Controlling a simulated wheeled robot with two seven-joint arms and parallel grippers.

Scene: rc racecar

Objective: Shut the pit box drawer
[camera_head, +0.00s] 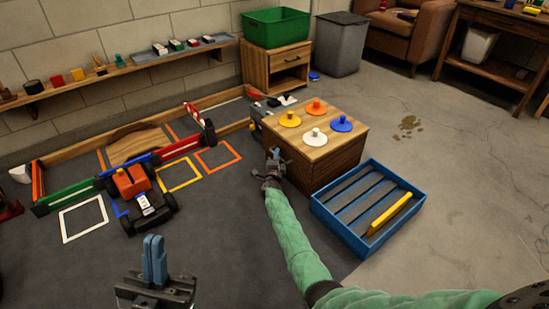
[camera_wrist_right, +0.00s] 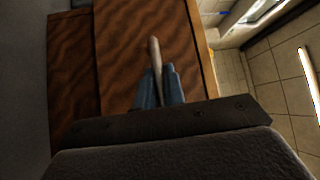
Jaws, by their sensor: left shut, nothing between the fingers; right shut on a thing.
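The wooden box (camera_head: 332,148) with colored knobbed discs on top stands right of the middle in the head view; I take it to be the pit box. My right gripper (camera_head: 274,160) is at its left side. In the right wrist view the blue fingers (camera_wrist_right: 159,88) are shut on a thin, pale handle-like bar (camera_wrist_right: 154,55) in front of a brown wood panel (camera_wrist_right: 120,45). A second wood panel (camera_wrist_right: 75,80) shows to the left. I cannot tell how far the drawer is open. My left gripper (camera_head: 154,260) is shut and empty above the floor mat, at bottom left.
A blue slatted tray (camera_head: 325,208) with a yellow bar (camera_head: 390,214) lies right of my right arm. A toy racecar (camera_head: 145,198) sits on the mat among colored outlines. A wooden cabinet (camera_head: 258,72) bearing a green bin (camera_head: 275,28) stands behind.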

